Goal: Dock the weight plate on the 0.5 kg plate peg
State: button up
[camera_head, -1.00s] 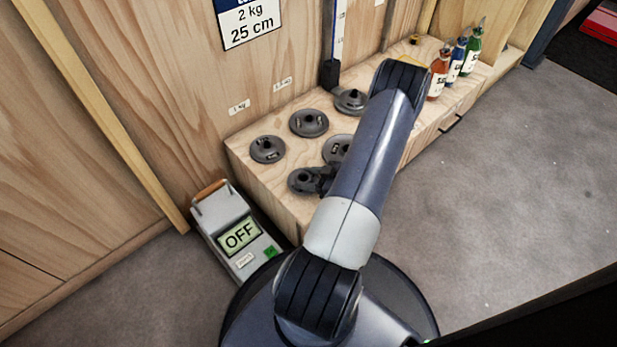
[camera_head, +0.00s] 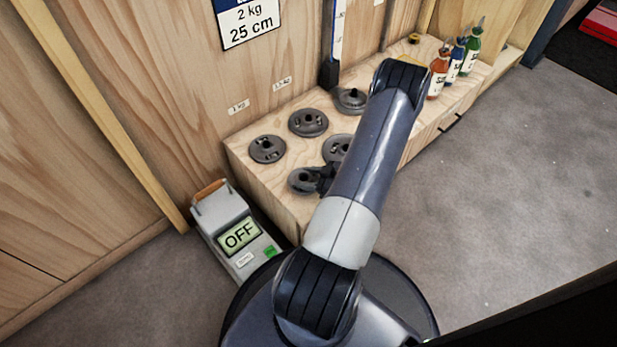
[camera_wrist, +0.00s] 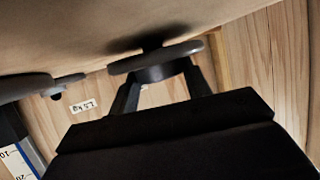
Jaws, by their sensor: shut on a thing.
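My gripper (camera_head: 322,179) is shut on a dark grey round weight plate (camera_head: 302,181), at the near left end of the wooden bench. In the wrist view, my gripper's two fingers (camera_wrist: 158,92) hold the plate (camera_wrist: 155,62) by its hub. That view is upside down, with the bench top along its upper edge. A dark shadow or stub lies between the plate and the bench, so I cannot tell whether they touch. My arm hides part of the gripper in the head view. I cannot make out the 0.5 kg peg or its label.
Other grey plates sit on the bench (camera_head: 240,160): front left (camera_head: 267,149), back (camera_head: 308,122), beside my arm (camera_head: 337,148), and by the upright ruler (camera_head: 350,98). Bottles (camera_head: 437,76) stand at the far end. A scale reading OFF (camera_head: 238,235) is on the floor.

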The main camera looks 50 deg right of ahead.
jog(key=shift+f+b, duration=0.55)
jog(key=shift+f, duration=0.1)
jog(key=o, duration=1)
jog(key=shift+o, duration=0.2)
jog(key=shift+p+v, duration=1.8)
jog(key=shift+v, duration=3.75)
jog(key=shift+f, duration=0.1)
jog(key=b+x, duration=0.3)
jog(key=x, duration=0.6)
